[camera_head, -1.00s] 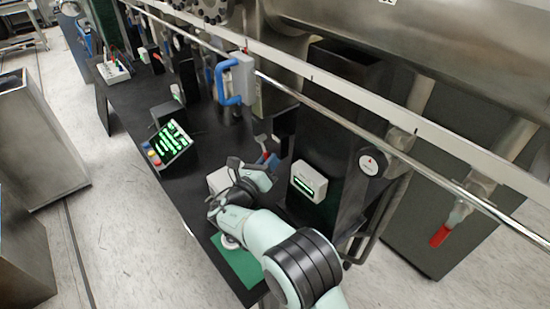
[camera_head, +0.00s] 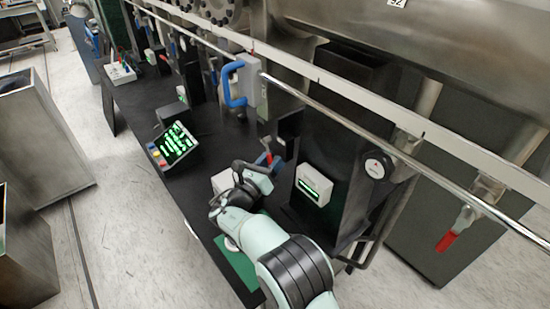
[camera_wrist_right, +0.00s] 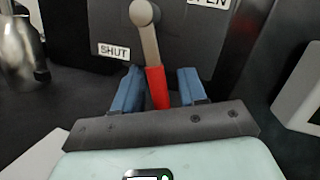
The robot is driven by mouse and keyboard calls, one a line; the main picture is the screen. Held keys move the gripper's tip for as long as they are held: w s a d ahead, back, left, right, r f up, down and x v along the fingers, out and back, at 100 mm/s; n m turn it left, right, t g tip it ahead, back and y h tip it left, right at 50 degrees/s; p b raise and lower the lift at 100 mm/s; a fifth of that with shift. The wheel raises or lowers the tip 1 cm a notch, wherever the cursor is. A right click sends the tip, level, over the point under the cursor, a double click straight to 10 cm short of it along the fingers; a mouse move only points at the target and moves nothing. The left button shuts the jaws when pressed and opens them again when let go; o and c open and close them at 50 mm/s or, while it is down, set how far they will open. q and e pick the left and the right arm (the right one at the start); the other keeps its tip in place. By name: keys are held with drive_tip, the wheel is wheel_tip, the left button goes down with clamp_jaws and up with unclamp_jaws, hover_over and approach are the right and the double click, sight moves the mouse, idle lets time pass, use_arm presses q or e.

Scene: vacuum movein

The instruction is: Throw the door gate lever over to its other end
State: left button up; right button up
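The door gate lever (camera_wrist_right: 150,45) shows in the right wrist view as a pale metal arm with a rounded head at the top and a red grip (camera_wrist_right: 157,88) at the lower end. Behind it is a dark panel with a SHUT label (camera_wrist_right: 113,51) at left and a partly cropped OPEN label (camera_wrist_right: 207,3) at upper right. My right gripper (camera_wrist_right: 159,87) is open, with its blue fingers on either side of the red grip and gaps visible. In the head view my right gripper (camera_head: 264,160) is small beside the dark upright housing. My left gripper is not in view.
A white box with a green display (camera_head: 313,184) is mounted right of my right arm. A tilted green-lit console (camera_head: 175,144) stands on the black bench (camera_head: 200,185). A long metal rail (camera_head: 350,120) crosses above. A red-handled valve (camera_head: 447,241) hangs at right.

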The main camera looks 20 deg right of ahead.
drive_tip(key=shift+a+f, duration=0.1)
drive_tip(key=v, duration=1.3)
drive_tip(key=shift+b, duration=0.35)
drive_tip(key=shift+s, duration=0.1)
